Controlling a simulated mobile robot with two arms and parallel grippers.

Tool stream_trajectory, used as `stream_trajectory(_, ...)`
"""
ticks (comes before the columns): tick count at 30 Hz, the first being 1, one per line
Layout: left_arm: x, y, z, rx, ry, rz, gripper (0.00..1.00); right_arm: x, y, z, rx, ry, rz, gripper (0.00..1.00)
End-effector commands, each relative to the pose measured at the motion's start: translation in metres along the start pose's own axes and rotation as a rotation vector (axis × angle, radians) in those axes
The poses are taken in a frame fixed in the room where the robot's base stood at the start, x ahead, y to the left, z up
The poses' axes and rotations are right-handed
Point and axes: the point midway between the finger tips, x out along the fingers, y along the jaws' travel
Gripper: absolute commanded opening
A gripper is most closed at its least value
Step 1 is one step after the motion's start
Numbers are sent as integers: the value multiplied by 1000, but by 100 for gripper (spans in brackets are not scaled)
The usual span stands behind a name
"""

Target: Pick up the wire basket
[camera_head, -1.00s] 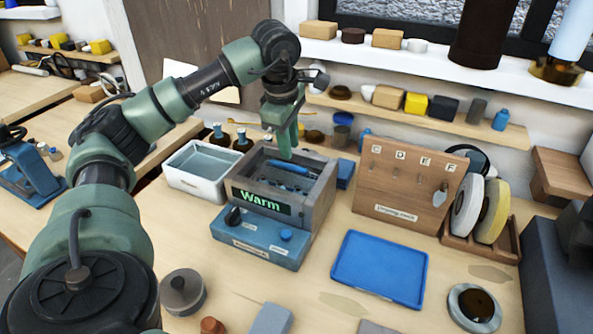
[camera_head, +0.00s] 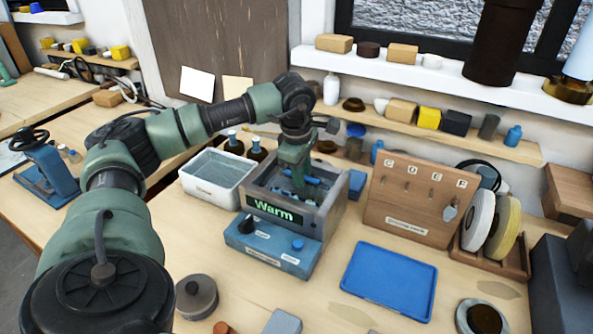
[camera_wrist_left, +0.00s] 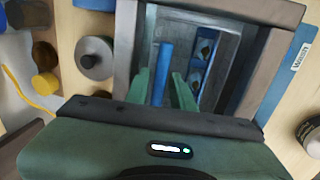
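The open-topped tank with the "Warm" display (camera_head: 275,211) stands mid-bench. A blue bar (camera_head: 312,181), apparently the wire basket's handle, shows inside it; the wire mesh itself is not clear. My left gripper (camera_head: 299,184) reaches down into the tank at this bar. In the left wrist view the two green fingers (camera_wrist_left: 161,90) are apart, with the blue bar (camera_wrist_left: 164,65) in line with the gap between them. I see no firm contact. Blue-framed parts (camera_wrist_left: 203,55) lie to the right of the bar inside the tank. My right gripper is out of view.
A white tub (camera_head: 217,176) stands left of the tank, with dark bottles (camera_head: 255,149) behind. The blue tray (camera_head: 389,281) at front right is empty.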

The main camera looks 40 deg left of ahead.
Motion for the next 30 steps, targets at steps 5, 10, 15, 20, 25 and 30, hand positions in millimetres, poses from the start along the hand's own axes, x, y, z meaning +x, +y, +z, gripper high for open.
stream_trajectory(5, 3, -1, 0, 0, 0, -1, 24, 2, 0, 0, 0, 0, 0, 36)
stream_trajectory(10, 5, -1, 0, 0, 0, -1, 24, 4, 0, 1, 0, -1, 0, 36)
stream_trajectory(15, 4, -1, 0, 0, 0, 0, 24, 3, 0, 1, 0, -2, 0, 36)
stream_trajectory(20, 4, -1, 0, 0, 0, 0, 4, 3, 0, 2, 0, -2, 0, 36)
stream_trajectory(25, 4, -1, 0, 0, 0, 0, 0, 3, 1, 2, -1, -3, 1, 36)
stream_trajectory(30, 4, -1, 0, 0, 0, 0, 0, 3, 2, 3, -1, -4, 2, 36)
